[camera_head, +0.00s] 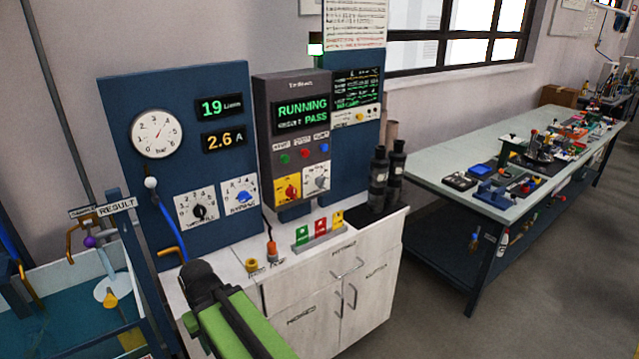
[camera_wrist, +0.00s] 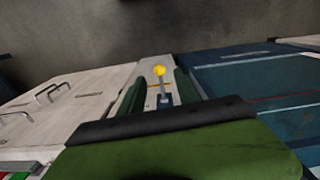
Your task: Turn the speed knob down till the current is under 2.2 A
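The blue panel carries a black knob (camera_head: 200,212) and a blue knob (camera_head: 242,197), each on a white dial plate. Their small labels are too blurred to tell which is the speed knob. The current display (camera_head: 223,140) reads 2.6 A. My gripper (camera_head: 203,277) is low in front of the cabinet, below and apart from both knobs. In the wrist view, my gripper's (camera_wrist: 159,80) two dark green fingers are apart with nothing held between them. Neither knob shows in the wrist view.
A flow display (camera_head: 219,106) reads 19. A pressure gauge (camera_head: 156,133) hangs beside it. The grey unit (camera_head: 292,150) shows RUNNING and PASS. Dark cylinders (camera_head: 386,180) stand on the cabinet at right.

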